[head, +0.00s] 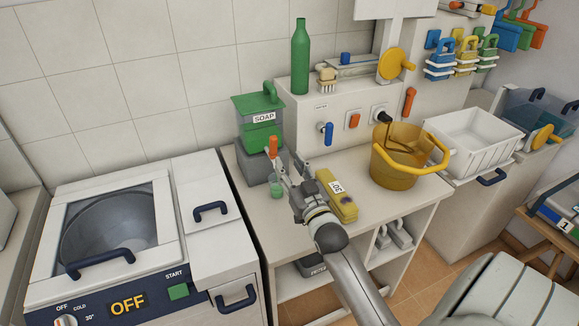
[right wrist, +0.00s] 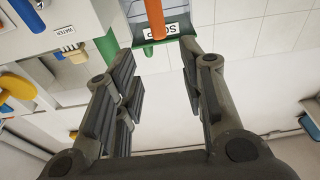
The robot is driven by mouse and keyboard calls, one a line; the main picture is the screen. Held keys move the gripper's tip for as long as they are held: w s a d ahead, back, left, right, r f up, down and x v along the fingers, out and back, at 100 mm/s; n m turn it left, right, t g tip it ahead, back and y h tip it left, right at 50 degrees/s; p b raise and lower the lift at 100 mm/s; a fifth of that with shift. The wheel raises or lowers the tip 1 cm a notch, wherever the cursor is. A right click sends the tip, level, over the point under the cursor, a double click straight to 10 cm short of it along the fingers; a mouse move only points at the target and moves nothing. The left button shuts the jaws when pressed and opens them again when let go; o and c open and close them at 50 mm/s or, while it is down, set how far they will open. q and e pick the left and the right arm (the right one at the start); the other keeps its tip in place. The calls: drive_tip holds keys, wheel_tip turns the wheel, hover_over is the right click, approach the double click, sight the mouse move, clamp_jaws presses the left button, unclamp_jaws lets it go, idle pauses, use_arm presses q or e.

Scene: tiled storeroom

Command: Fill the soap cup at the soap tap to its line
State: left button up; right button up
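The green soap dispenser (head: 260,108), labelled SOAP, stands on a grey block at the left end of the counter. Its orange tap lever (head: 273,146) points up on the front and also shows in the right wrist view (right wrist: 155,18). A small green cup (head: 277,188) stands on the counter below the tap; its line and fill level are too small to tell. My right gripper (head: 287,162) is open, just in front of the lever, above and right of the cup. In the right wrist view its fingers (right wrist: 163,82) are apart with nothing between them.
A yellow labelled block (head: 337,196) lies beside my right gripper. A yellow bucket (head: 396,168) stands further right, before a white bin (head: 471,140). A green bottle (head: 300,60) stands on the ledge behind. A washing machine (head: 140,240) is at the left.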

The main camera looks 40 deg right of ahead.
sight(273, 147)
drive_tip(key=shift+s+a+f+n+b, duration=0.1)
drive_tip(key=shift+f+n+b, duration=0.25)
drive_tip(key=shift+n, duration=0.15)
drive_tip(key=shift+c, duration=1.1)
drive_tip(key=n+b, duration=0.1)
drive_tip(key=n, duration=0.1)
drive_tip(key=s+f+n+b, duration=0.1)
drive_tip(key=n, duration=0.1)
drive_tip(key=a+f+n+b, duration=0.1)
drive_tip(key=shift+s+n+y, duration=0.15)
drive_tip(key=shift+n+y, duration=0.15)
drive_tip(key=shift+n, duration=0.1)
clamp_jaws()
drive_tip(key=w+d+r+n, duration=0.1)
drive_tip(key=w+n, duration=0.9)
drive_tip(key=n, duration=0.1)
drive_tip(key=shift+d+r+b, duration=0.4)
drive_tip(key=shift+b, duration=0.05)
drive_tip(key=p, duration=0.1)
drive_tip(key=w+p, duration=0.1)
drive_tip(key=p, duration=0.1)
drive_tip(key=shift+d+r+g+p, duration=0.15)
drive_tip(key=shift+r+g+p, duration=0.05)
drive_tip(key=shift+g+p, duration=0.1)
